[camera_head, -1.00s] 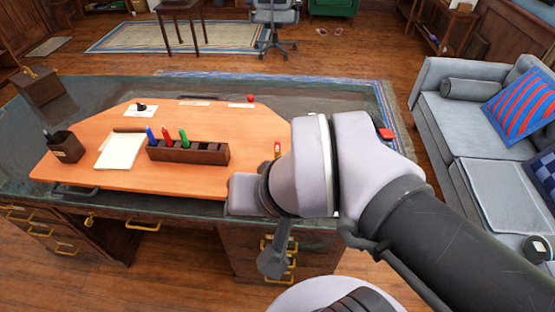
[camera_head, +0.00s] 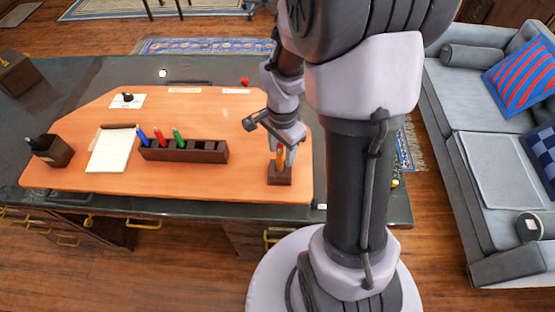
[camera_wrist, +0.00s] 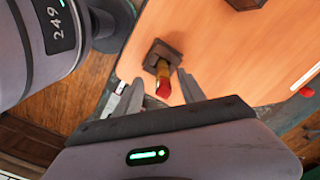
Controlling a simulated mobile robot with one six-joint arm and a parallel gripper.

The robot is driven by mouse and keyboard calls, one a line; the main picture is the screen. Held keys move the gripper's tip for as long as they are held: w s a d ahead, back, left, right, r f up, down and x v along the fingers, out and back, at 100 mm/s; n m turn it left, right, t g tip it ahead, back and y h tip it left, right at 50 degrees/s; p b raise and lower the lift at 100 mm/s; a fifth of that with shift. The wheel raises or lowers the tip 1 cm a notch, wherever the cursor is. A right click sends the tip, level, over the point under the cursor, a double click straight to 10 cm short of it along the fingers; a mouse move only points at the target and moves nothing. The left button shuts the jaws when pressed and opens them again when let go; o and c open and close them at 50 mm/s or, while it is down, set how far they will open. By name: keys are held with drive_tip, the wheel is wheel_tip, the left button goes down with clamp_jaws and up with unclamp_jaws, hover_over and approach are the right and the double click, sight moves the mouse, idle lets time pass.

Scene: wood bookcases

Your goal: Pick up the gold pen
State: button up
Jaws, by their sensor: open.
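The gold pen (camera_head: 281,157) stands upright in a small dark wood holder (camera_head: 280,174) near the right front of the orange desk pad. In the wrist view the pen (camera_wrist: 162,73) shows a gold body with a red end, rising from its holder (camera_wrist: 163,50). My gripper (camera_head: 284,148) is above the holder, pointing down. In the wrist view my open gripper (camera_wrist: 159,80) has one finger on each side of the pen, with gaps visible. The pen's lower part is hidden in the holder.
A dark pen rack (camera_head: 185,151) with blue, red and green pens stands left on the desk pad (camera_head: 225,187). Further left are a notepad (camera_head: 110,150) and a dark pen cup (camera_head: 54,151). A red ball (camera_head: 244,81) lies at the back. A grey sofa (camera_head: 490,160) is at right.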

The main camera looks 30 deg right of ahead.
sight(280, 161)
drive_tip(key=f, duration=0.1)
drive_tip(key=f+b, duration=0.1)
drive_tip(key=f, duration=0.1)
drive_tip(key=f+b, duration=0.1)
drive_tip(key=f, duration=0.1)
drive_tip(key=shift+w+a+f, duration=0.1)
drive_tip(key=shift+w+f, duration=0.1)
drive_tip(key=shift+w, duration=0.1)
drive_tip(key=shift+s, duration=0.1)
drive_tip(key=shift+r, duration=0.1)
clamp_jaws()
